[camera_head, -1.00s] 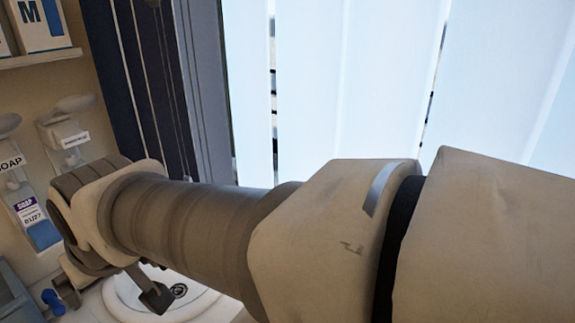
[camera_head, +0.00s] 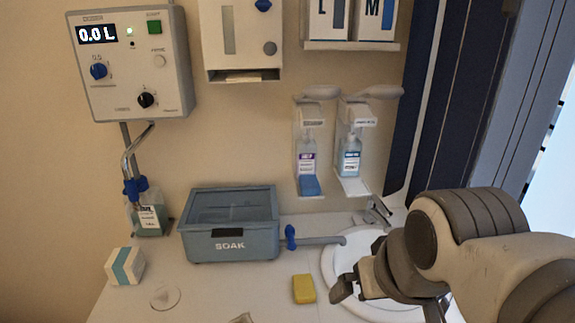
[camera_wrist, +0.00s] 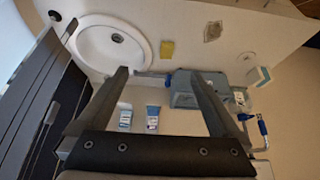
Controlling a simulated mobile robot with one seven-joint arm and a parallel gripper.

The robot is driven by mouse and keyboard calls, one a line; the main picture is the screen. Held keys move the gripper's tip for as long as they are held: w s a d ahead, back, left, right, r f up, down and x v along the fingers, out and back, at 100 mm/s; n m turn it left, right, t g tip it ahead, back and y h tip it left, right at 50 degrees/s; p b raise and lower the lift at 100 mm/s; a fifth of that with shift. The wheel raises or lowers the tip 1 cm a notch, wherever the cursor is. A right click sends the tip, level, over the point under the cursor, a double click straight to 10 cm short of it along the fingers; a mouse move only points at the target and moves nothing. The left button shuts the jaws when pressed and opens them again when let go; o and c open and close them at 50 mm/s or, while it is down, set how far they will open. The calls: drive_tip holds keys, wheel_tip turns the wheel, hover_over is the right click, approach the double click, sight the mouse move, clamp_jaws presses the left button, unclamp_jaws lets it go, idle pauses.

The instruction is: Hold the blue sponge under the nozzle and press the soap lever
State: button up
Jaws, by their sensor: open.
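The blue sponge (camera_head: 310,185) sits on the drip tray of the left wall dispenser, below its purple-labelled bottle (camera_head: 307,158). The nozzle is too small to make out. That dispenser's grey lever (camera_head: 316,92) sticks out at its top. A second dispenser with a blue-labelled bottle (camera_head: 349,160) hangs just to its right. My gripper (camera_head: 388,300) is over the sink area, to the right of and below the sponge, apart from it. In the wrist view, my gripper (camera_wrist: 157,78) is open and empty, with the sponge (camera_wrist: 153,110) seen beyond, between the fingers.
A yellow sponge (camera_head: 303,289) lies on the counter left of the round sink (camera_head: 343,240). A SOAK bin (camera_head: 232,245) with a blue-handled tap (camera_head: 291,238) stands further left. A white-and-teal block (camera_head: 125,266) is near the left edge. A shelf (camera_head: 350,45) is above the dispensers.

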idle(0.3)
drive_tip(key=shift+c, duration=0.9)
drive_tip(key=shift+w+r, duration=0.25)
drive_tip(key=shift+r, duration=0.1)
drive_tip(key=shift+c, duration=1.3)
drive_tip(key=shift+t, duration=0.6)
drive_tip(key=w+r, duration=0.3)
drive_tip(key=r, duration=0.1)
drive_tip(key=w+r+p, duration=0.1)
drive_tip(key=w+r, duration=0.2)
drive_tip(key=r, duration=0.1)
drive_tip(key=w+r+p, duration=0.1)
drive_tip(key=w+r, duration=0.2)
drive_tip(key=r, duration=0.1)
drive_tip(key=shift+w+r, duration=0.15)
drive_tip(key=shift+w, duration=0.05)
clamp_jaws()
drive_tip(key=w+a+r+t+h+p, duration=0.1)
drive_tip(key=w+r+p, duration=0.3)
drive_tip(key=w+r, duration=1.4)
drive_tip(key=shift+w+a+r+t, duration=0.35)
drive_tip(key=shift+r+t, duration=0.4)
drive_tip(key=shift+t, duration=0.15)
drive_tip(key=shift+n, duration=0.3)
